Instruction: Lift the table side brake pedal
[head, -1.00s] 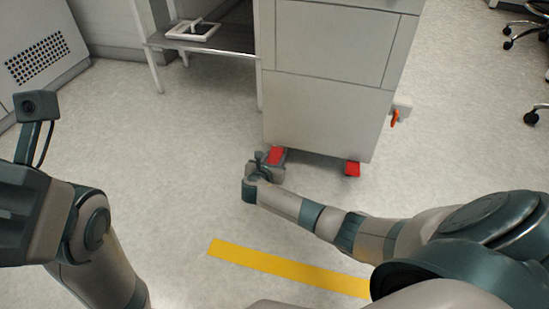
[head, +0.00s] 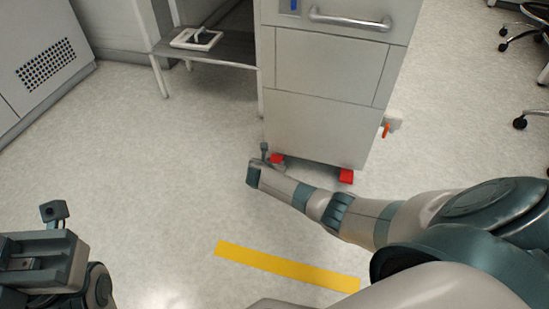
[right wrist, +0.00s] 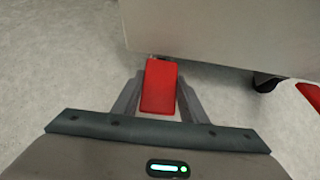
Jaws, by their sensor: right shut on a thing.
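The table side brake pedal (head: 277,158) is a red pedal low at the left corner of the grey cabinet, on the side of the low table. It also shows in the right wrist view (right wrist: 160,86), between the two fingers. My right gripper (head: 266,160) is at the floor by that corner and is shut on this pedal; in the right wrist view (right wrist: 160,98) a finger lies along each side of it. My left gripper (head: 35,262) is at the lower left edge, far from the pedals; its fingers cannot be made out.
The grey cabinet (head: 325,125) stands on casters. A low table (head: 225,50) is at the left. The floor around the yellow strip (head: 285,266) is clear.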

